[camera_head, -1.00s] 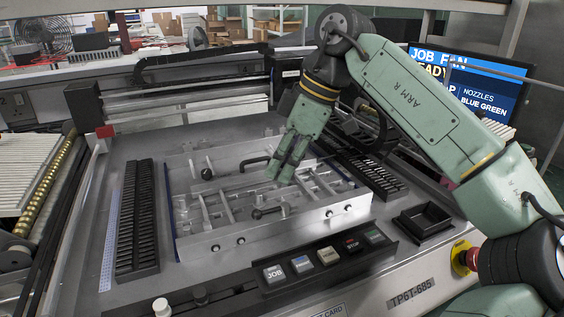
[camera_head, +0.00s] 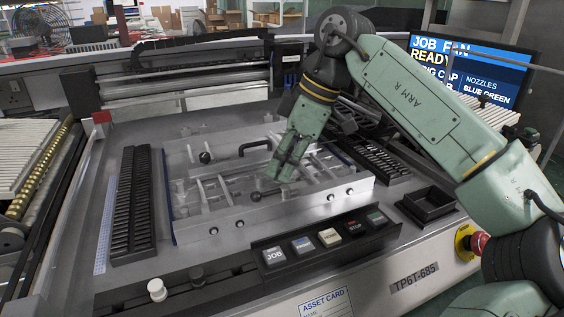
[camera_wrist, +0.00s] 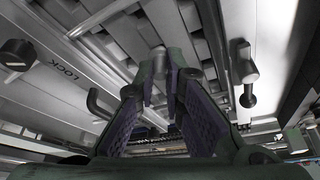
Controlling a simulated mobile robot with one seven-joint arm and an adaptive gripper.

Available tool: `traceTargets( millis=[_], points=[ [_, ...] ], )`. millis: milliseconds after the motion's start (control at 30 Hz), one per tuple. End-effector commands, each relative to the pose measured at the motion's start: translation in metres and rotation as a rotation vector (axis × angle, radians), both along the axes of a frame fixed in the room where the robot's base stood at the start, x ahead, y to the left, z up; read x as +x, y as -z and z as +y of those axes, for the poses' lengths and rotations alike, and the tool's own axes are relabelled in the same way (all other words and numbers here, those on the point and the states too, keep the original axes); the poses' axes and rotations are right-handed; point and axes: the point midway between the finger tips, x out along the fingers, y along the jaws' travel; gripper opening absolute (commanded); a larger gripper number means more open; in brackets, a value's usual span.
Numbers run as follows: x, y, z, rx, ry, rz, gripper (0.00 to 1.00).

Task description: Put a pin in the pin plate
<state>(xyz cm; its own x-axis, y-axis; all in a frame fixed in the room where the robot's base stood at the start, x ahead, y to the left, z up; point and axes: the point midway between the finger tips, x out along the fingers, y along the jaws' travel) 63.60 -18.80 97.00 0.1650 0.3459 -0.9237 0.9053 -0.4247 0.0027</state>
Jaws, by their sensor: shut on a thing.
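The metal plate assembly (camera_head: 215,228) in the middle of the machine bed, with bars and small fittings, seems to be the pin plate. My gripper (camera_head: 280,179) points down over its right half, close to the bars; I cannot tell whether it touches them. In the wrist view, the purple-padded fingers of my gripper (camera_wrist: 163,80) come together at the tips over the bars. No loose pin can be told apart.
A black curved handle (camera_head: 255,147) and a black-knobbed lever (camera_head: 257,196) stand up near my gripper. Black slotted racks (camera_head: 133,205) flank the plate. A small black tray (camera_head: 429,203) lies at right. A button panel (camera_head: 320,240) runs along the front.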

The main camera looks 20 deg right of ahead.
Motion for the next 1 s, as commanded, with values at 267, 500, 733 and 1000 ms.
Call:
traceTargets(
  millis=[267, 500, 733, 1000],
  points=[
    [-0.0002, 0.0006, 0.0001, 0.000, -0.001, 0.000, 0.00],
    [-0.0002, 0.0009, -0.0002, -0.001, 0.000, 0.000, 0.00],
    [0.0000, 0.0017, 0.0000, 0.000, 0.000, 0.000, 0.00],
    [0.0000, 0.0018, -0.0001, 0.000, 0.000, 0.000, 0.22]
  ],
)
